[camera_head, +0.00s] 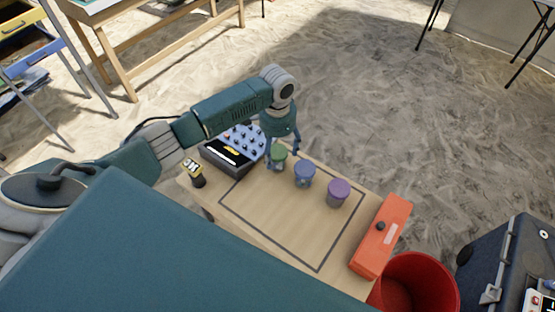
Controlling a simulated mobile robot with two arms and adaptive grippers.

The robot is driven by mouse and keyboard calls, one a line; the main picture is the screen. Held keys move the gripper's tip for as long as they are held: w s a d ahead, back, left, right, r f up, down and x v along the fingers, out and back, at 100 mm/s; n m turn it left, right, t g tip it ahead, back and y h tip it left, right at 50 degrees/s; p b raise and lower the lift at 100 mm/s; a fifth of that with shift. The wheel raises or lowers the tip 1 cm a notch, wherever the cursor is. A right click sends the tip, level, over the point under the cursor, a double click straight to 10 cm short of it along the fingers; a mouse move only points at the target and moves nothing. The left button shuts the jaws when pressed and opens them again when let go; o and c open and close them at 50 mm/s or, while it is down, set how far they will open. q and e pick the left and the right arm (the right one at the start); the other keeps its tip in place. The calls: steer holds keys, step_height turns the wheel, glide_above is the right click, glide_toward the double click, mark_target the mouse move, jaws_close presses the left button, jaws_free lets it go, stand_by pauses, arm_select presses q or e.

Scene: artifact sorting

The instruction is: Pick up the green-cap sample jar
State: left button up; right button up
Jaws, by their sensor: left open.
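The green-cap sample jar (277,158) stands upright on the wooden table (262,220), at the left end of a row of jars. My left gripper (282,154) reaches down over it from above and behind. Its fingers are open, one on each side of the jar, and part of the jar is hidden by a finger. I cannot tell if the fingers touch it. A blue-cap jar (304,173) and a purple-cap jar (338,192) stand to its right. My right gripper is not in view.
A dark device with knobs (236,149) sits close left of the green-cap jar, with a small black and yellow item (195,174) beside it. An orange box (381,236) lies at the table's right edge, above a red bucket (415,284). The outlined middle of the table is clear.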

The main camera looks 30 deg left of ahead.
arm_select(q)
steer(key=shift+f, duration=0.5)
steer(key=shift+c, duration=0.2)
steer(key=c, duration=1.4)
steer(key=shift+o, duration=0.2)
steer(key=shift+r, duration=0.2)
